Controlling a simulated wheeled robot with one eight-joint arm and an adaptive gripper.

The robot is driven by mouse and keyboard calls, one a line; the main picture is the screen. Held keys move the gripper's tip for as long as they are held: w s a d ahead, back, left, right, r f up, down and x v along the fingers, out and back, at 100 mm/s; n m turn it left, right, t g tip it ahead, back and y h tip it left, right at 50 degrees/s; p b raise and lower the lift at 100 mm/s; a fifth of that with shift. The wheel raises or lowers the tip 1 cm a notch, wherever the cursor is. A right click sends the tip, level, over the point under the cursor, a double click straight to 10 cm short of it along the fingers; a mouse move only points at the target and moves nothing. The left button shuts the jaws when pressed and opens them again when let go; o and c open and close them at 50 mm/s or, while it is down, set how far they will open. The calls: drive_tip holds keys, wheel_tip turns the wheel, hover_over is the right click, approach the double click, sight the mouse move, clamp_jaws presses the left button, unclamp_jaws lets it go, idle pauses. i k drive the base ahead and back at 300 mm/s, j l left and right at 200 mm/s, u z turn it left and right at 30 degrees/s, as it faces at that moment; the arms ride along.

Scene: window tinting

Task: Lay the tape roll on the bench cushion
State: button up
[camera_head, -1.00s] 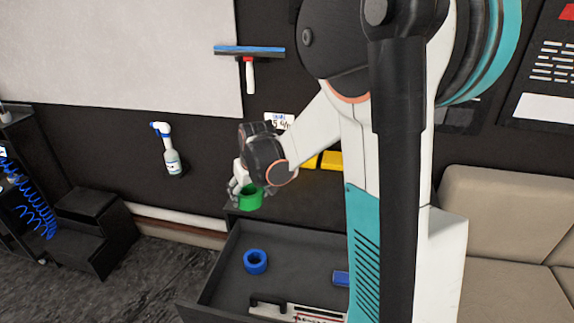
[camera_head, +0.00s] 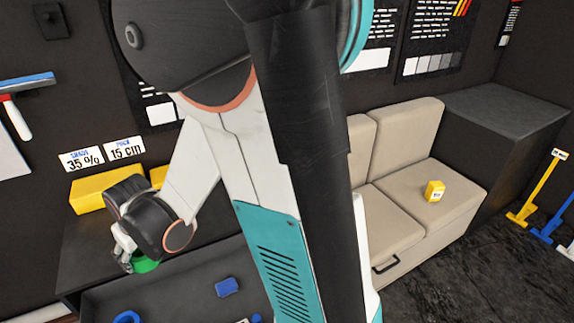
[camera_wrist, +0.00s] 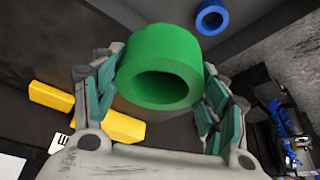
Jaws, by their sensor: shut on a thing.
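A green tape roll (camera_wrist: 160,50) is held between the two fingers of my gripper (camera_wrist: 160,90) in the wrist view. In the head view my gripper (camera_head: 128,262) is at the lower left, over the back edge of the open drawer, and only part of the green roll (camera_head: 146,265) shows below it. The beige bench cushion (camera_head: 425,200) is to the right, well apart from my gripper. A small yellow box (camera_head: 434,191) sits on its right part. My arm hides the left part of the bench.
A blue roll (camera_head: 127,317) and a blue block (camera_head: 227,287) lie in the open drawer (camera_head: 175,295). A yellow box (camera_head: 105,190) stands on the dark cabinet top behind my gripper. The cushion around the small yellow box is bare.

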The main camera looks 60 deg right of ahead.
sight(453, 188)
drive_tip(key=l+z, duration=0.45)
drive_tip(key=l, duration=0.25)
drive_tip(key=l+z, duration=0.45)
drive_tip(key=l, duration=0.25)
drive_tip(key=i+l+z, duration=0.15)
drive_tip(key=l+z, duration=0.35)
drive_tip(key=l, duration=0.2)
drive_tip(key=i+l, duration=0.15)
drive_tip(key=l, duration=0.25)
drive_tip(key=i+l, duration=0.1)
drive_tip(key=l, duration=0.25)
drive_tip(key=i+l, duration=0.15)
drive_tip(key=l, duration=0.25)
drive_tip(key=i+l, duration=0.15)
drive_tip(key=l, duration=0.25)
